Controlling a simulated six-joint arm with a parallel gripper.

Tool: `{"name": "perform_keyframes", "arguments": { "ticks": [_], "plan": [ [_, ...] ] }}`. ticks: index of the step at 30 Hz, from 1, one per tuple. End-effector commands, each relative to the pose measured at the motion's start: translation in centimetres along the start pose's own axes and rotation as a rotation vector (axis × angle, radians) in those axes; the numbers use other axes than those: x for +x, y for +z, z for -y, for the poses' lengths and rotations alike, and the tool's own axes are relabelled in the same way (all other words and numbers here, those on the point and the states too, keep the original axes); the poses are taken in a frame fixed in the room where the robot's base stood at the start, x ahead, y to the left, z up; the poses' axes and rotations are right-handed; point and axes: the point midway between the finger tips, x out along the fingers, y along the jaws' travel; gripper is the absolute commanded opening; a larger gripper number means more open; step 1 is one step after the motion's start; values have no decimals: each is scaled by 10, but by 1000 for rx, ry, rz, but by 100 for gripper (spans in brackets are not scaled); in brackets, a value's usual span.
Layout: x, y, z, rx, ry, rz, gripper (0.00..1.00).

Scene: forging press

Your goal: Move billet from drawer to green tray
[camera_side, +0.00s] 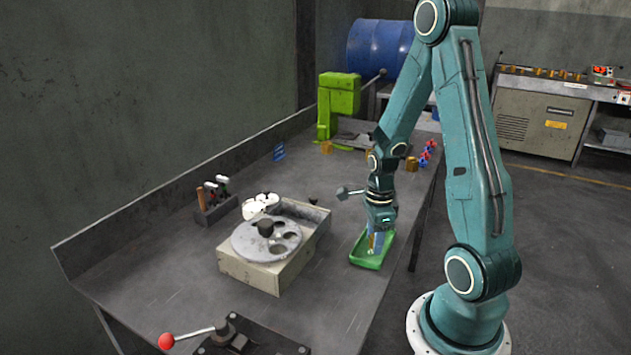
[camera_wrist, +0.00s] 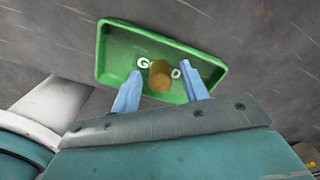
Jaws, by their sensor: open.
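The green tray (camera_side: 368,258) lies on the bench below my gripper in the side view, and it fills the upper middle of the wrist view (camera_wrist: 118,52). A brass-coloured billet (camera_wrist: 160,76) is over the tray's floor in the wrist view, covering part of white lettering. My gripper (camera_wrist: 160,88) is open, with a blue finger on each side of the billet and gaps visible. In the side view my gripper (camera_side: 376,240) points down into the tray, and the billet is mostly hidden there. I cannot identify the drawer with certainty.
A box with a round holed plate (camera_side: 255,245) stands left of the tray. A red-knobbed lever (camera_side: 167,341) is at the front. A green press (camera_side: 338,100), brass pieces (camera_side: 411,164) and red-and-blue parts (camera_side: 428,153) are farther back. Bare bench lies between the box and tray.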

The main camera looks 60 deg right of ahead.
Motion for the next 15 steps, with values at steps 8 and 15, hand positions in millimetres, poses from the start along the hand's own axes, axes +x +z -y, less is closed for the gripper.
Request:
{"name": "perform_keyframes", "arguments": {
  "ticks": [8, 15],
  "plan": [
    [-9, 0, 0, 0, -2, 0, 45],
    [-30, 0, 1, 0, -5, 1, 45]
  ]
}}
